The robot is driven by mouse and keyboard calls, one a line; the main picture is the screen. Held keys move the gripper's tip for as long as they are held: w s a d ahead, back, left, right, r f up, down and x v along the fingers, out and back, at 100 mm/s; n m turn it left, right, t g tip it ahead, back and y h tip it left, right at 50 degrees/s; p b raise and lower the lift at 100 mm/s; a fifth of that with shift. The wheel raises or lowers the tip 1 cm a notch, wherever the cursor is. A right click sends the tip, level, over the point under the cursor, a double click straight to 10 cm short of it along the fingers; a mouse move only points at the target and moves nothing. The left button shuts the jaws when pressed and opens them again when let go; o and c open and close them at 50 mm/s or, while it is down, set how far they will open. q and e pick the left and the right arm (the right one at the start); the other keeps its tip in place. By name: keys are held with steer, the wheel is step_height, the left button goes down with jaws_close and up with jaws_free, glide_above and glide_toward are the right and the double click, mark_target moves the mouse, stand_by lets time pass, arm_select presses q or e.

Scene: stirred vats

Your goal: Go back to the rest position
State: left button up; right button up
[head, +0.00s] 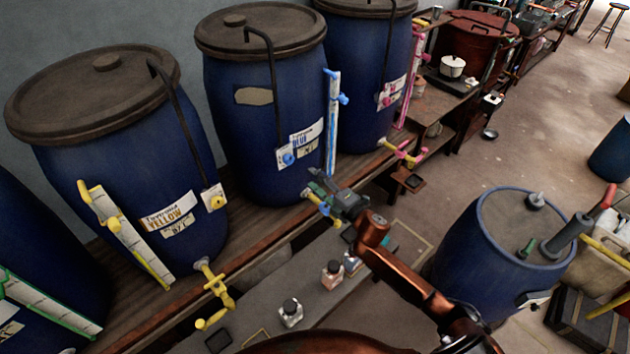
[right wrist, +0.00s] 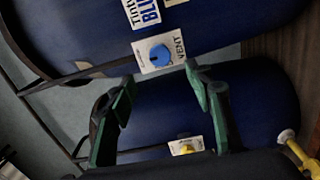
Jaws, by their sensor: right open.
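My right gripper (head: 324,186) is stretched out in front of the blue-labelled vat (head: 262,110), near the tap at its foot. In the right wrist view its green fingers (right wrist: 160,90) are spread apart with nothing between them. The vat's vent plate with a blue knob (right wrist: 160,54) is beyond the fingertips, and I cannot tell the exact gap. The knob also shows in the head view (head: 288,158). My left gripper is not in view.
The yellow-labelled vat (head: 130,150) and a pink-marked vat (head: 370,70) stand either side on a wooden shelf (head: 240,240). Small bottles (head: 290,312) stand on a low bench below. A blue drum (head: 500,240) is at right. Floor beyond it is open.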

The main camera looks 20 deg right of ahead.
stand_by(0.4)
